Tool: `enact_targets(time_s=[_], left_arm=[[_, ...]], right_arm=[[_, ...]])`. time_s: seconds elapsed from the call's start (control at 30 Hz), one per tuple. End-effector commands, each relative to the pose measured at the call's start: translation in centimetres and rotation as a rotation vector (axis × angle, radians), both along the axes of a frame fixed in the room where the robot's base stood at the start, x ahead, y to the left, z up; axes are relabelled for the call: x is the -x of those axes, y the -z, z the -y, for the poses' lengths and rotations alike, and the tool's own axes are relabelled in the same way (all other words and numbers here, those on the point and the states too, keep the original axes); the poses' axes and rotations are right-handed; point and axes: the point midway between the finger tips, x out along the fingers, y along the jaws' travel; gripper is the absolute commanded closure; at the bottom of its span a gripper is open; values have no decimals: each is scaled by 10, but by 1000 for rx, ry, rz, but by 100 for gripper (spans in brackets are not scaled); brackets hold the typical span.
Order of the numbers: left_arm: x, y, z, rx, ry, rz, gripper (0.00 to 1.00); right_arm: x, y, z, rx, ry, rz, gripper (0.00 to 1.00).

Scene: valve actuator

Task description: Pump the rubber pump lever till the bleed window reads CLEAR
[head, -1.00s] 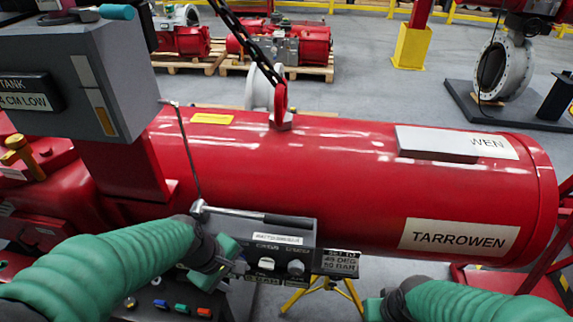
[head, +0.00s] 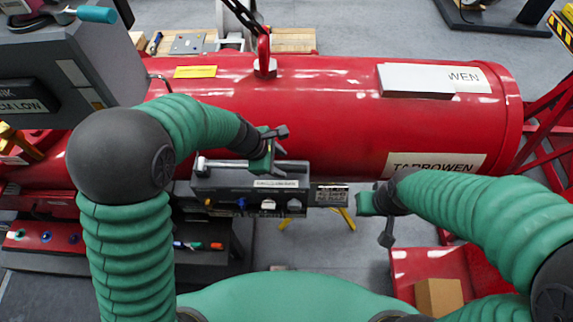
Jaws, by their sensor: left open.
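My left gripper (head: 279,142) is open, above the right end of the lever. I cannot tell whether it touches the grip. My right gripper (head: 374,216) is right of the control box, in front of the cylinder; its jaw state is unclear. I cannot make out a bleed window reading CLEAR.
The large red cylinder (head: 320,110) spans the view behind the box. A grey housing (head: 75,65) with a display partly reading "LOW" stands at the upper left. A red bin (head: 405,268) with a cardboard box (head: 438,296) is at the lower right.

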Motion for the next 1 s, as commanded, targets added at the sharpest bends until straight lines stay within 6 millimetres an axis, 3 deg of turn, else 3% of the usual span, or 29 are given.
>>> enact_targets(time_s=[0.1, 0.2, 0.53, 0.9, 1.0], left_arm=[[-4, 22, 10, -1, 0, -2, 54], [-7, 33, 16, -2, 1, 2, 54], [-9, 39, 20, -3, 2, 2, 54], [-10, 38, 17, -2, 0, 4, 100], [-10, 38, 17, -4, -1, 5, 100]], right_arm=[[0, 1, 0, 0, -1, 0, 100], [0, 1, 0, 0, -1, 1, 100], [0, 1, 0, 0, 0, 1, 100], [0, 1, 0, 0, -1, 0, 100], [0, 1, 0, 0, -1, 1, 100]])
